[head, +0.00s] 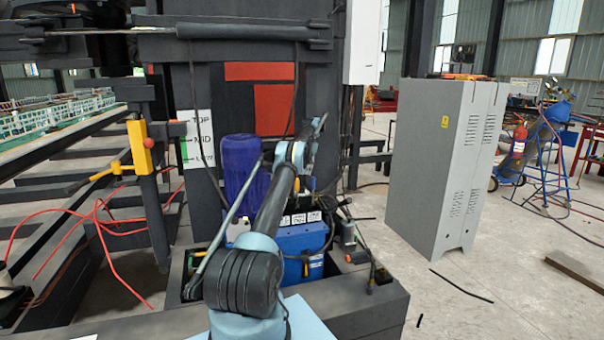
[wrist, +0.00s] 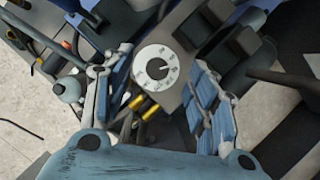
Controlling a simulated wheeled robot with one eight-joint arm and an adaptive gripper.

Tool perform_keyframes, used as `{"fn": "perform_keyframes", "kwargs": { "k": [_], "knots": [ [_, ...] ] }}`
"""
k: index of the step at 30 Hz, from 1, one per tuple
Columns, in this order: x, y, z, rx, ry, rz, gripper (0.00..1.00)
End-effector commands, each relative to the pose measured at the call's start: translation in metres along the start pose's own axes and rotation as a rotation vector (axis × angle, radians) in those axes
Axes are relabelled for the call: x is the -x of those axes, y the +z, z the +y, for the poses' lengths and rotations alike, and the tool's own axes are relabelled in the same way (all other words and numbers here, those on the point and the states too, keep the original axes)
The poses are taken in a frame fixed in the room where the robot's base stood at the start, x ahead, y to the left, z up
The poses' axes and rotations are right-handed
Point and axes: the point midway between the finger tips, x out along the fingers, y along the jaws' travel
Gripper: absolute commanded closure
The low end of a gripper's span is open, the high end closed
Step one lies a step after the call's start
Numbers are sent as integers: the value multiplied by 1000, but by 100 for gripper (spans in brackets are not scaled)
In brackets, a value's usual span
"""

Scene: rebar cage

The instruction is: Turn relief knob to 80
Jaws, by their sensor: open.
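The relief knob shows in the wrist view as a round white dial (wrist: 157,68) with dark marks around its rim and a dark centre. It sits on a grey block between the fingers of my gripper (wrist: 162,88). My gripper is open, with a blue-padded finger on each side of the dial, and both fingers look apart from it. The dial's numbers are too small to read. In the head view my arm reaches over the blue hydraulic unit (head: 300,246), and the knob and my fingertips cannot be made out there.
A blue motor (head: 240,165) stands left of my arm. A yellow box with a lever (head: 140,147) is on a post at the left. Brass fittings (wrist: 143,106) sit just below the dial. A grey cabinet (head: 430,150) stands right, with open floor in front.

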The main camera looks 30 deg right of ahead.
Motion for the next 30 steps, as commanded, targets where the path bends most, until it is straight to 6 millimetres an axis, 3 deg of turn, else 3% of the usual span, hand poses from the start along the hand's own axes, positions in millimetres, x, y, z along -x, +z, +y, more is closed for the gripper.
{"fn": "perform_keyframes", "kwargs": {
  "k": [4,8,30],
  "knots": [
    [1,0,1,38,-5,2,47],
    [6,-2,4,183,-21,10,47],
    [48,-12,31,1541,-95,199,47]
  ]
}}
